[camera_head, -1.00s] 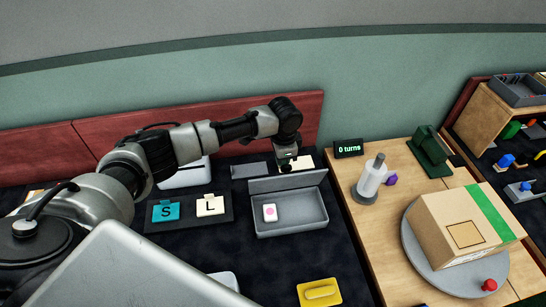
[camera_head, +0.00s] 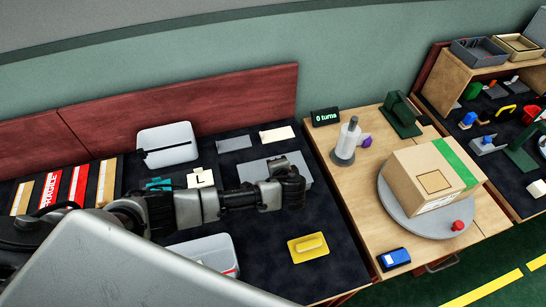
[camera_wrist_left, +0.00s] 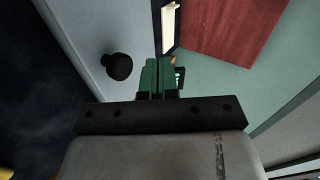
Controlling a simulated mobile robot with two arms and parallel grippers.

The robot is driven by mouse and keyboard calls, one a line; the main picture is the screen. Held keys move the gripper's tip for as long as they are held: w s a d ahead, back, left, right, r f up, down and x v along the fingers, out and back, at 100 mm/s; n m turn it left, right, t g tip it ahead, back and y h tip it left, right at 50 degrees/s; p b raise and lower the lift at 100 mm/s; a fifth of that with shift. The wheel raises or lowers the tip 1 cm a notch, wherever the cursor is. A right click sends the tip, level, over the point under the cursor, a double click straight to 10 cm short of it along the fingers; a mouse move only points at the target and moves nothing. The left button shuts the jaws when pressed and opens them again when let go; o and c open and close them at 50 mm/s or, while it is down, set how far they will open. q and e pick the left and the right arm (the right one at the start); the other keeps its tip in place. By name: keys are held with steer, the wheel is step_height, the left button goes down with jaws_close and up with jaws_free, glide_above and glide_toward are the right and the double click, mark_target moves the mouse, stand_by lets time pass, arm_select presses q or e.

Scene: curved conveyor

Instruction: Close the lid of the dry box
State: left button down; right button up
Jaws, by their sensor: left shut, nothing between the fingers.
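The grey dry box (camera_head: 302,168) stands on the dark mat, partly hidden behind my left arm. Its lid (camera_head: 250,171) now lies down flat over the box; whether it is fully seated cannot be told. In the left wrist view the lid's grey surface (camera_wrist_left: 88,32) fills the left part, with a black round knob (camera_wrist_left: 117,67) on it. My left gripper (camera_head: 277,162) is at the lid in the head view. Its green fingers (camera_wrist_left: 156,75) are together and empty, close to the lid; contact cannot be told. My right gripper is not in view.
A yellow block (camera_head: 308,247) lies in front of the box. A pale container (camera_head: 168,145) stands at the back left, another (camera_head: 205,254) at the front. At right, a carton (camera_head: 432,180) sits on a round turntable (camera_head: 392,208). A wooden back panel (camera_head: 200,105) runs behind.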

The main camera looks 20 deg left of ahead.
arm_select(q)
steer(key=shift+s+d+f+t, duration=0.25)
steer(key=shift+s+f+t, duration=0.05)
steer(key=shift+f, duration=0.3)
steer(key=shift+s+d+f+b, duration=0.15)
steer(key=shift+s+f+b, duration=0.15)
steer(key=shift+f, duration=0.2)
steer(key=shift+s+d+f+b, duration=0.15)
steer(key=shift+f+b, duration=0.25)
steer(key=shift+f, duration=0.05)
steer(key=shift+s+d+f, duration=0.15)
steer(key=shift+f, duration=0.1)
steer(key=shift+s+f, duration=0.1)
steer(key=shift+f, duration=0.05)
